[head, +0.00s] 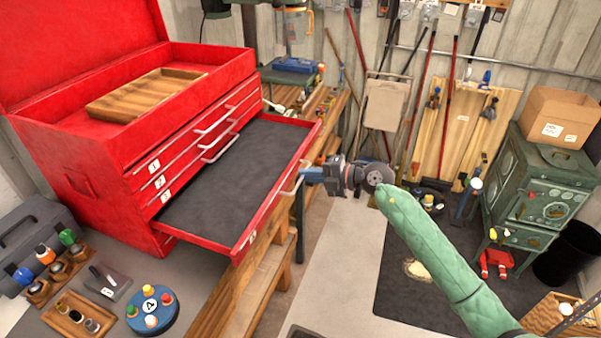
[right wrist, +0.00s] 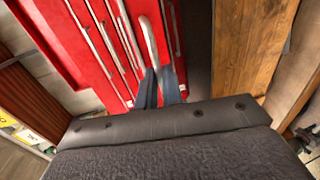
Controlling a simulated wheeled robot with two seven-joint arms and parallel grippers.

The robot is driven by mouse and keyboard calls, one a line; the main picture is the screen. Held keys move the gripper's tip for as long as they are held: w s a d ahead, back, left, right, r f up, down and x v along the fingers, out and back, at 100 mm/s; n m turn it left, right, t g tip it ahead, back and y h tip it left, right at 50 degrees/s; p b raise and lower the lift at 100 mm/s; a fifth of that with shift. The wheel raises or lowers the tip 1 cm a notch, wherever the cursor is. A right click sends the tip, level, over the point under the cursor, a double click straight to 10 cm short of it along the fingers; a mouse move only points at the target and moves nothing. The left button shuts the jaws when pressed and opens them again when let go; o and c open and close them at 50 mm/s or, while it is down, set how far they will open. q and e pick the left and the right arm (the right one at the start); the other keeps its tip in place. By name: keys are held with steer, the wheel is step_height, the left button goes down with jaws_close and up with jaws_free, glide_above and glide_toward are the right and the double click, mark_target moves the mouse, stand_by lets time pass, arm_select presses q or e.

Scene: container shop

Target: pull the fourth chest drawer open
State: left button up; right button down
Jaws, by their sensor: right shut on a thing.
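The red chest (head: 110,150) stands on the bench at the left. Its upper drawers, labelled 1, 2 and 3, are shut. The fourth drawer (head: 262,215), the lowest, is pulled far out and shows an empty dark lining. My right gripper (head: 302,176) is at the drawer's front and shut on its pale handle (head: 288,188). In the right wrist view the blue fingers (right wrist: 160,85) close around the handle (right wrist: 149,42). My left gripper is in no view.
A wooden tray (head: 97,109) sits in the chest's open top. A blue round piece with coloured pegs (head: 150,318) and small bottles stand on the bench in front. A green stove (head: 555,175) and a cardboard box (head: 565,110) are at the right. Grey floor lies beyond the drawer.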

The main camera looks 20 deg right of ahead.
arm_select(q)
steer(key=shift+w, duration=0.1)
arm_select(e)
steer(key=c, duration=1.6)
jaws_free()
steer(key=shift+o, duration=0.2)
